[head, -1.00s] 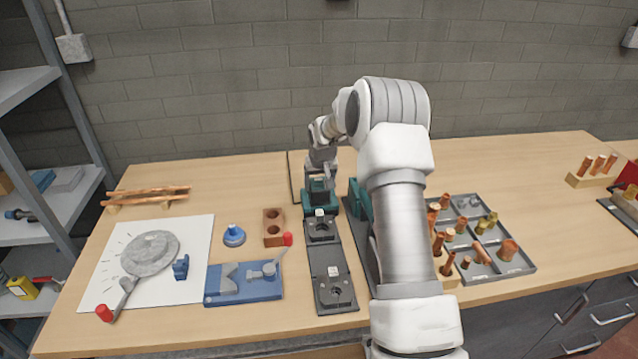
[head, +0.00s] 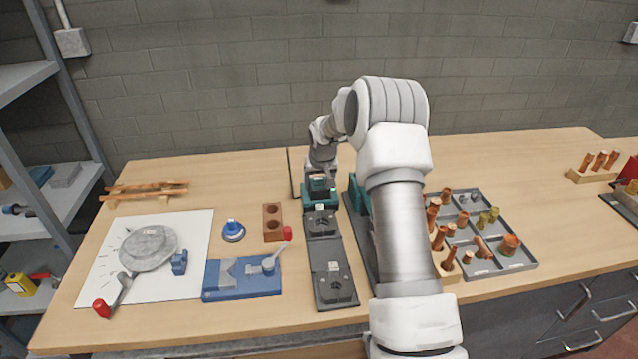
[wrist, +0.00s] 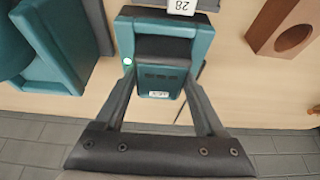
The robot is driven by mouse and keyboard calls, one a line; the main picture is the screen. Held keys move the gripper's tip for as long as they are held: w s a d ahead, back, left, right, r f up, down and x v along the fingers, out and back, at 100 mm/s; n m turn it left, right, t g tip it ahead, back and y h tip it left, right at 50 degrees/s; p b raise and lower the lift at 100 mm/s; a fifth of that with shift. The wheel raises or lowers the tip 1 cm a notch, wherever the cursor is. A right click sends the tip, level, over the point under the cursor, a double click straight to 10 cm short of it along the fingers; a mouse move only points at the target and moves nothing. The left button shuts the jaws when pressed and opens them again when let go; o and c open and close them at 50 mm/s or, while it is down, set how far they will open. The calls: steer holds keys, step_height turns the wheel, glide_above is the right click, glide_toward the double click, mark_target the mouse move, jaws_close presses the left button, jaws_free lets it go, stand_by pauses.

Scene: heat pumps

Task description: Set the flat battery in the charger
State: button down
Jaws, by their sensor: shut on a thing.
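My gripper (wrist: 157,78) is shut on a teal and black battery (wrist: 160,83), with one finger on each side of it. The battery also shows in the head view (head: 319,192), at the far end of a black strip with bays. I take this strip for the charger (head: 333,288). Two bays in front of the battery look empty, each with a small white tag (head: 333,266). A white tag reading 28 (wrist: 182,6) is just beside the battery in the wrist view. I cannot tell whether the battery touches the surface below or which battery is flat.
Another teal object (wrist: 58,55) stands close by, right of the strip in the head view. A brown block with holes (head: 273,222) and a blue fixture (head: 242,279) are on the left. A grey tray of copper fittings (head: 515,263) is on the right, beyond my arm.

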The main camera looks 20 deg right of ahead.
jaws_free()
steer(key=shift+f, duration=0.1)
steer(key=v, duration=1.7)
steer(key=shift+r, duration=0.35)
steer(key=s+a+r+n, duration=0.1)
steer(key=s+a+r, duration=0.35)
steer(key=s, duration=0.45)
steer(key=s+a+r, duration=0.4)
steer(key=s+r, duration=0.2)
steer(key=s, duration=0.4)
steer(key=s+a+f, duration=0.1)
steer(key=s+a, duration=0.1)
steer(key=s, duration=0.6)
steer(key=s+a+f+n+t, duration=0.1)
steer(key=s+a, duration=0.1)
steer(key=s, duration=0.7)
steer(key=shift+s+f+y, duration=0.25)
steer(key=shift+f+y, duration=0.05)
steer(key=shift+y, duration=0.1)
